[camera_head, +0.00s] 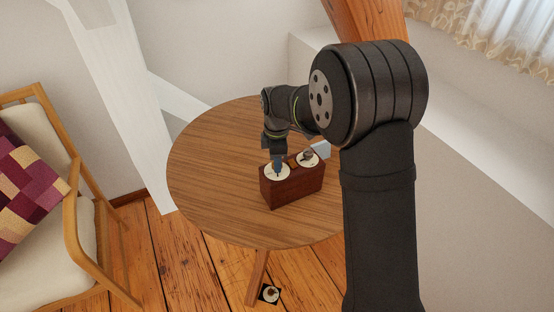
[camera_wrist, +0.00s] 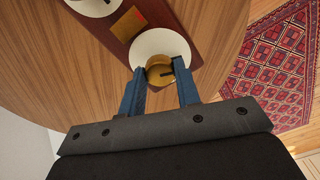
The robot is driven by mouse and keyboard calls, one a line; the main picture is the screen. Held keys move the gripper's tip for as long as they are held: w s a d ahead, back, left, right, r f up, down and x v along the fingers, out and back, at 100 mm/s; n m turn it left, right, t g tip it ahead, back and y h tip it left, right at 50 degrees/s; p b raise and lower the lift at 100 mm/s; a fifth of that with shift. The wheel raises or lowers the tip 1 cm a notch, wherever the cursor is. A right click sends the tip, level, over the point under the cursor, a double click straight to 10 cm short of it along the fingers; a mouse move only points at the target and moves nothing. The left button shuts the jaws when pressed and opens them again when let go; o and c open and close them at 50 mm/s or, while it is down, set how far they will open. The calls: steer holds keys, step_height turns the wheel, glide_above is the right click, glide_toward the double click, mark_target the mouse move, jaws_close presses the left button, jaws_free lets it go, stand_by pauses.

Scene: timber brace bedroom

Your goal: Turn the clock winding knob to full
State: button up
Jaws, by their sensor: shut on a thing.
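A dark red-brown wooden box (camera_head: 292,186) stands on the round wooden table, with two white round dials on its top. The right dial (camera_head: 308,159) carries a grey knob (camera_head: 308,153) and is free of the gripper.
The round table (camera_head: 215,180) is bare left of the box. A pale grey object (camera_head: 321,148) is partly hidden behind the box. An armchair (camera_head: 50,200) stands left, and a small dark item (camera_head: 269,293) lies on the floor. A red patterned rug (camera_wrist: 270,75) shows beyond the table edge.

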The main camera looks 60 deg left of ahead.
steer(key=m, duration=1.2)
steer(key=shift+m, duration=0.3)
stand_by(0.4)
steer(key=o, duration=1)
step_height(320, 180, up, 17)
steer(key=shift+r, duration=0.2)
steer(key=shift+f, duration=0.1)
